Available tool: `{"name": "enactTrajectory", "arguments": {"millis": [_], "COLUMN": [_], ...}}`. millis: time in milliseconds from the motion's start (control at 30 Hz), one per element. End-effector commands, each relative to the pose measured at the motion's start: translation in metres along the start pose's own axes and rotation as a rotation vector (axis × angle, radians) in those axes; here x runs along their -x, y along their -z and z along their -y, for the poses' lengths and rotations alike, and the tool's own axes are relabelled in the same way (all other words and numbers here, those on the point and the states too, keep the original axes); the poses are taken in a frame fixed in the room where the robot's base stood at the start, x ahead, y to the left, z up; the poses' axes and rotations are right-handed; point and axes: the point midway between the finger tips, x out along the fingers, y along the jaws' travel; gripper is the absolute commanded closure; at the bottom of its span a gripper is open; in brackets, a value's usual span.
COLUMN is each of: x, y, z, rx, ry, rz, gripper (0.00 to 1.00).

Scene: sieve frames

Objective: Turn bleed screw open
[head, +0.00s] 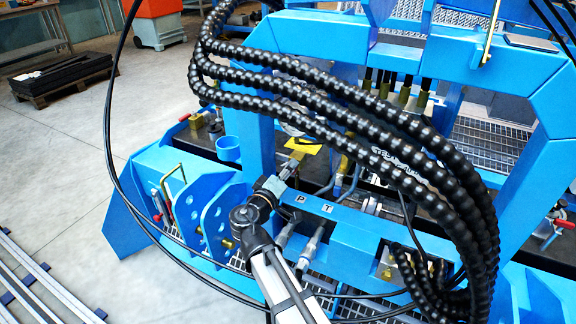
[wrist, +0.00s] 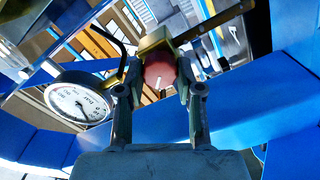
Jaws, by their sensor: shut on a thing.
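The bleed screw (wrist: 160,76) appears in the wrist view as a round reddish head with a pale line on its face. It sits at a brass block (wrist: 153,42). My gripper (wrist: 161,84) has one finger on each side of the reddish head and is shut on it. In the head view my gripper (head: 284,174) reaches in at a small brass-coloured fitting (head: 297,156) behind the blue beam. There the screw itself is too small to make out and is hidden by the fingers.
A round white-faced gauge (wrist: 80,103) is close left of my fingers. A dark bar (wrist: 215,21) extends right from the brass block. Thick black ribbed hoses (head: 330,105) arch above and right of my gripper. A blue post (head: 250,145) stands just left.

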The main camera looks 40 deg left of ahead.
Motion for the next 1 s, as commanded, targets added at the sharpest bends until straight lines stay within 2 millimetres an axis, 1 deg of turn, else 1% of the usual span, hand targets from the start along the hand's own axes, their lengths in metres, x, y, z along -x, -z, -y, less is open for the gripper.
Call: {"name": "enactTrajectory", "arguments": {"millis": [100, 600, 800, 1000], "x": [-0.001, -0.0013, -0.0013, -0.0014], "y": [0.0018, 0.0015, 0.0007, 0.0003], "z": [-0.0033, -0.0023, -0.0011, -0.0003], "rx": [0.113, 0.561, 0.685, 0.757], "ry": [-0.001, -0.001, -0.002, -0.002], "rz": [0.001, 0.002, 0.002, 0.002], "gripper": [0.99, 0.99, 0.99, 0.99]}}
